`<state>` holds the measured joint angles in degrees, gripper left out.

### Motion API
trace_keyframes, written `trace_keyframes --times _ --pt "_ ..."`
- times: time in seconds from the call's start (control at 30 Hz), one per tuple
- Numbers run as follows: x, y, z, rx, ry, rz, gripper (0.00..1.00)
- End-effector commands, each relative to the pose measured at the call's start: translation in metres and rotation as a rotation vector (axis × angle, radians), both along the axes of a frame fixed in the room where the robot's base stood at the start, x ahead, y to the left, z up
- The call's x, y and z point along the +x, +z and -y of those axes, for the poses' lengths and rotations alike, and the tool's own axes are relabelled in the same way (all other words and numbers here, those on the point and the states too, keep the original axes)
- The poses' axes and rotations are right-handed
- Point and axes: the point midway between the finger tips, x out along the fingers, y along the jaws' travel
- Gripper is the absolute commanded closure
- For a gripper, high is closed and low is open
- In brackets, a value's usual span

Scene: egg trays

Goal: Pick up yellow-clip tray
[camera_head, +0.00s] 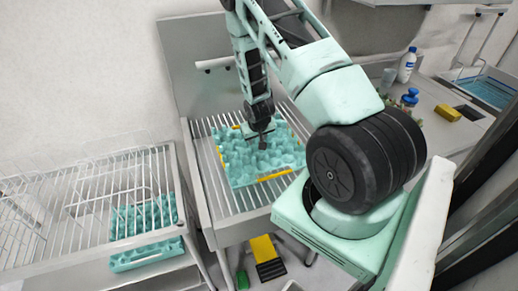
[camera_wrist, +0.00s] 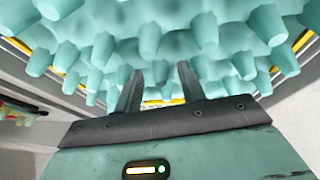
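A teal egg tray (camera_head: 235,170) with yellow strips along its edges lies on the slatted rack in the middle of the head view. My gripper (camera_head: 264,144) is over this tray, pointing down at its bumpy top. In the wrist view the tray's teal cups (camera_wrist: 150,38) fill the upper part, with yellow strips showing behind them. There my gripper's two dark fingers (camera_wrist: 160,80) stand apart, with tips close to the cups. No tray wall is clearly pinched between them. Whether the fingers touch the tray I cannot tell.
Another teal tray (camera_head: 147,255) sits under the wire rack (camera_head: 100,185) at the left. A counter at the right holds a white bottle (camera_head: 406,65), a blue item (camera_head: 410,97) and a yellow sponge-like block (camera_head: 447,112). A yellow and black object (camera_head: 266,255) lies on the floor.

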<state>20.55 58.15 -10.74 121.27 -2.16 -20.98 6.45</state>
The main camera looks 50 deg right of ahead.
Motion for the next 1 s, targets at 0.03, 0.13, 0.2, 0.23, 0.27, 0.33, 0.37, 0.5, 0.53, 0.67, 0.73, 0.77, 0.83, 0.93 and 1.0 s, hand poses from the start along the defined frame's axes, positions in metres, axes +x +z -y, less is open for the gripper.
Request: trace_keyframes --times 0.03,0.13,0.2,0.23,0.27,0.33,0.37,0.5,0.53,0.67,0.73,0.77,0.83,0.93,1.0 --pt "0.0 0.0 0.0 0.0 0.0 0.0 0.6" --pt "0.0 0.0 0.0 0.0 0.0 0.0 0.6" --pt "0.0 0.0 0.0 0.0 0.0 0.0 0.8" --pt "0.0 0.0 0.0 0.0 0.0 0.0 0.88" --pt "0.0 0.0 0.0 0.0 0.0 0.0 0.96" --pt "0.0 0.0 0.0 0.0 0.0 0.0 1.0" --pt "0.0 0.0 0.0 0.0 0.0 0.0 1.0" --pt "0.0 0.0 0.0 0.0 0.0 0.0 1.0" --pt "0.0 0.0 0.0 0.0 0.0 0.0 1.0" --pt "0.0 0.002 0.0 0.0 0.0 0.001 1.0" --pt "0.0 0.004 0.0 0.0 -0.001 0.001 1.0" --pt "0.001 0.006 0.0 -0.001 -0.001 0.002 1.0" --pt "0.001 0.011 0.0 -0.002 0.0 0.004 1.0" --pt "0.001 0.021 0.0 -0.001 -0.001 0.004 1.0" --pt "0.001 0.032 0.0 -0.002 -0.001 0.005 1.0"
